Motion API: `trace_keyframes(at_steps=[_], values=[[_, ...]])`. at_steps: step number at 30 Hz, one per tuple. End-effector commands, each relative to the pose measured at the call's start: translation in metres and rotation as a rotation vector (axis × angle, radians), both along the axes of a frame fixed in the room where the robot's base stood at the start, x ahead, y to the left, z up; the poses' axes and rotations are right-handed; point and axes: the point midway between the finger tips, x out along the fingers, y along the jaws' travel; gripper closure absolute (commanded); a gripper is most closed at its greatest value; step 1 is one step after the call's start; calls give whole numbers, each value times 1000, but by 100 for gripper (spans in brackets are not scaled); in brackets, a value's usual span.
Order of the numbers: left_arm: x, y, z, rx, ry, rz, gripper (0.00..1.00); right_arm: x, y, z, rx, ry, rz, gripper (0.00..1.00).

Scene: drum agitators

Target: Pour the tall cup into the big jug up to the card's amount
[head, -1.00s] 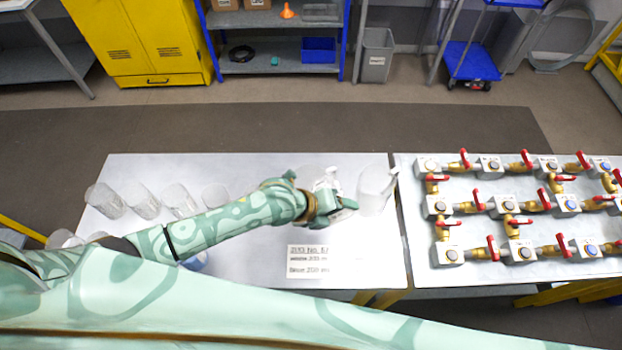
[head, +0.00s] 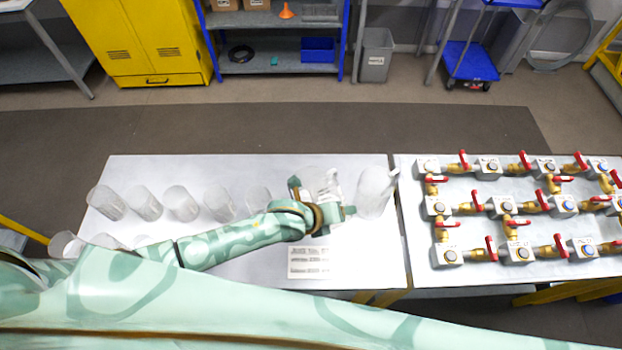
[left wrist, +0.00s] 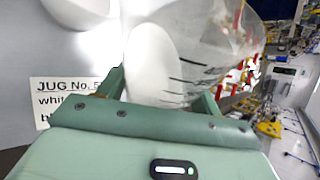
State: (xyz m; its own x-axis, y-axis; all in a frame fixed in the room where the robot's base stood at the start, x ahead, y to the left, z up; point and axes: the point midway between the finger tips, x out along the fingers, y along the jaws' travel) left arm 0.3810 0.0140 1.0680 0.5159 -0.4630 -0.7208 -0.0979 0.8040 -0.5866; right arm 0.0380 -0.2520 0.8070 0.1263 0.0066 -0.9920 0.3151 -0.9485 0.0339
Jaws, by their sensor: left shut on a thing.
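My left gripper (head: 324,200) is shut on a clear vessel (head: 322,180), which I take to be the tall cup; the fingers partly hide it. The big jug (head: 375,192) is clear and stands just right of the gripper, near the table's right edge. In the left wrist view, clear walls with black level marks (left wrist: 190,72) and a white rounded patch (left wrist: 152,62) show beyond the fingers; I cannot tell which vessel each belongs to, nor any fill level. The card (head: 309,262) lies in front of the gripper; its "JUG No." line shows partly (left wrist: 62,92). My right gripper is not in view.
Several clear cups (head: 182,204) stand in a row on the left of the grey table (head: 240,168). A board of brass pipes with red valves (head: 520,205) is to the right, past a narrow gap. The table behind the cups is clear.

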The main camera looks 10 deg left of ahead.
Motion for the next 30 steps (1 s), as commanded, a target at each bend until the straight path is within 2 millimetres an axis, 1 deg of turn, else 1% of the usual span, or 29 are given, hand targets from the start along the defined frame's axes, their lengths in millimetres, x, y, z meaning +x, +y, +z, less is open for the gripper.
trace_keyframes(at_steps=[3,8,14,15,18,24,27,30], values=[[0,0,0,14,-15,0,68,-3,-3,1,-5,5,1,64],[1,2,1,69,-77,-1,68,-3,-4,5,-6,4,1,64],[1,2,-19,179,-200,0,68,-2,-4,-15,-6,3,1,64],[-1,0,-29,201,-223,-2,68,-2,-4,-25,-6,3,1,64],[-3,-2,-45,254,-283,-1,68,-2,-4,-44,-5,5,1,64],[-7,-6,-70,353,-395,-1,68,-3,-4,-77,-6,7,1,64],[-9,-8,-78,413,-464,0,68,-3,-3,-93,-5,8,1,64],[-11,-10,-82,474,-534,1,68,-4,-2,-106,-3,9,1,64]])
